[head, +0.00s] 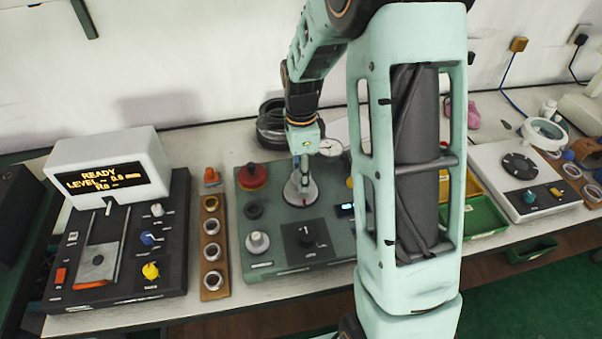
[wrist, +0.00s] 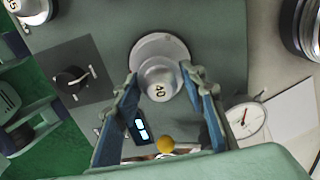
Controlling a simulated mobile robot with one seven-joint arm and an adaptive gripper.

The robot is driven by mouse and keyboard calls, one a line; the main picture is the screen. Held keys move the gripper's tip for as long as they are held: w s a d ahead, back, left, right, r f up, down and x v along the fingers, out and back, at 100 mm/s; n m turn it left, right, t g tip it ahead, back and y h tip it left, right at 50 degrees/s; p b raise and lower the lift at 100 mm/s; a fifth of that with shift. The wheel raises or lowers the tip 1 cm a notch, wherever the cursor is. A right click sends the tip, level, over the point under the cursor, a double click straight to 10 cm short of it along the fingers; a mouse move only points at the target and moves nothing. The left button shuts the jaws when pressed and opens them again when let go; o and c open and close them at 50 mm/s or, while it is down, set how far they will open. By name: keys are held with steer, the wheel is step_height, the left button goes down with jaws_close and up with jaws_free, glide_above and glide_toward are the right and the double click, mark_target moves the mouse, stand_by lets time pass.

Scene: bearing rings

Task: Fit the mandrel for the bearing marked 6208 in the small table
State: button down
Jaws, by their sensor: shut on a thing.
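My gripper (wrist: 160,82) is shut on a silver mandrel (wrist: 159,88) marked 40, with one blue-padded finger on each side. The mandrel stands over the round pale table (wrist: 165,46) of the green-grey machine. I cannot tell whether it is seated there or just above. In the head view my gripper (head: 303,172) is over the same round table (head: 312,198), and the mandrel is mostly hidden. Another silver mandrel (head: 258,243) stands at the machine's front left. No mark 6208 is legible.
A dial gauge (head: 331,147) is close beside my gripper. A red knob (head: 252,175) and a black knob (head: 306,237) stand on the machine. A wooden rack (head: 212,292) with several rings and a unit with a READY display (head: 112,181) are left. Green trays (head: 484,216) are right.

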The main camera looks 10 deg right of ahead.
steer(key=shift+f, duration=0.35)
stand_by(0.6)
steer(key=shift+f+b, duration=0.75)
steer(key=shift+b, duration=0.05)
steer(key=c, duration=1.2)
jaws_free()
steer(key=shift+f, duration=0.1)
steer(key=shift+o, duration=0.2)
step_height(320, 180, up, 12)
steer(key=shift+r, duration=0.1)
